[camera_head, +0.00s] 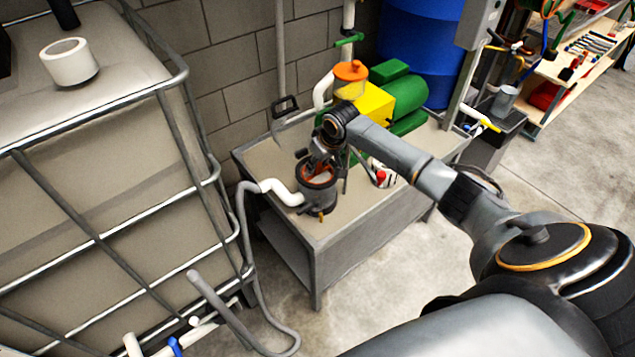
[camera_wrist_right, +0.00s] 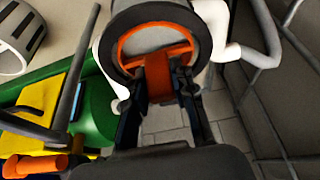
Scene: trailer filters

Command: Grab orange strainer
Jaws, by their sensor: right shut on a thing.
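The orange strainer (camera_head: 317,174) sits in the mouth of a dark grey round filter housing (camera_head: 318,199) on the grey bench. In the right wrist view the strainer's orange rim (camera_wrist_right: 124,44) lies inside the housing's opening (camera_wrist_right: 205,35). An orange tab or handle sticks out from it toward me. My right gripper (camera_head: 318,158) reaches down to the strainer from above. In the right wrist view its two dark fingers (camera_wrist_right: 160,88) are closed on the orange tab. How deep the strainer sits is hard to tell. My left gripper is not in view.
The bench (camera_head: 362,226) also holds a green and yellow pump (camera_head: 374,103) with an orange-capped bowl (camera_head: 351,81). A white pipe (camera_head: 281,192) joins the housing. A caged tank (camera_head: 95,190) stands left, a blue barrel (camera_head: 420,45) behind. The bench's front right is clear.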

